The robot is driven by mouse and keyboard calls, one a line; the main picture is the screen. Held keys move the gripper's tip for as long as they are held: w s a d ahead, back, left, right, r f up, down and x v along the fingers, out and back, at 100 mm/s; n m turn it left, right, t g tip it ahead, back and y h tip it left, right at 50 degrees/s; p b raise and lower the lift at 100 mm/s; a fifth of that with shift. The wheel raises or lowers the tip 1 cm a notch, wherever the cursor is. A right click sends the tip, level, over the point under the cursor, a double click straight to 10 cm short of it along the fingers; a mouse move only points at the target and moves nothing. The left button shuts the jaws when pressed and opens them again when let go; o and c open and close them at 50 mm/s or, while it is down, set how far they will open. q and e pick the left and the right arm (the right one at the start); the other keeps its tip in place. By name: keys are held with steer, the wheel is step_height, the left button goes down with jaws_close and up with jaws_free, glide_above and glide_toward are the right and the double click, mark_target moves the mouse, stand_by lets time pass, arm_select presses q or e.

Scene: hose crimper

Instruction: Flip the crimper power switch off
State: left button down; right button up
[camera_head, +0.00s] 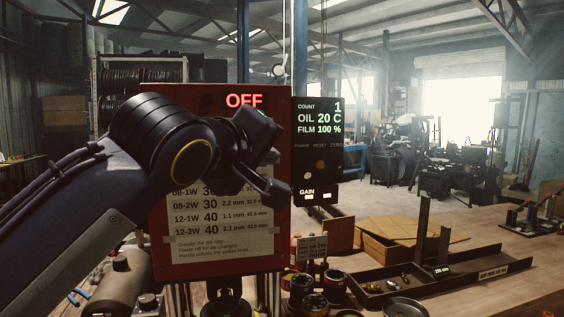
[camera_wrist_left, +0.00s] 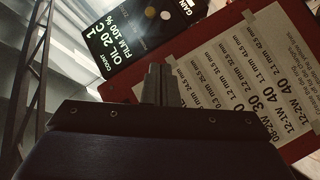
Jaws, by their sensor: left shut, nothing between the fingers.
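My left gripper (camera_head: 280,197) is in front of the panel's right part, shut and empty. In the left wrist view its fingers (camera_wrist_left: 158,84) are together, and the display box (camera_wrist_left: 135,40) shows beyond them.
A printed chart (camera_head: 220,245) is on the panel, partly behind my left arm. A grey cylinder (camera_head: 120,280) is at lower left.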

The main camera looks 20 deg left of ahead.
arm_select(q)
steer(key=shift+s+r+b, duration=0.2)
steer(key=shift+s+b, duration=0.1)
steer(key=shift+s, duration=2.45)
steer(key=shift+a, duration=0.1)
steer(key=s+a+f+m+g, duration=0.1)
steer(key=a+f+m+g, duration=0.15)
steer(key=f, duration=0.95)
steer(key=s+a+f+m+g, duration=0.1)
steer(key=s+f+m+g, duration=0.15)
steer(key=f, duration=0.95)
steer(key=s+d+f+m+g+h, duration=0.1)
steer(key=s+f, duration=0.4)
steer(key=f, duration=0.6)
steer(key=s+d+f+m+g+h, duration=0.1)
steer(key=s+f+g, duration=0.3)
steer(key=f, duration=0.7)
steer(key=shift+s+d+f+m+h, duration=0.3)
steer(key=shift+s+m+h, duration=0.2)
steer(key=shift+s+m, duration=0.5)
steer(key=shift+s, duration=0.15)
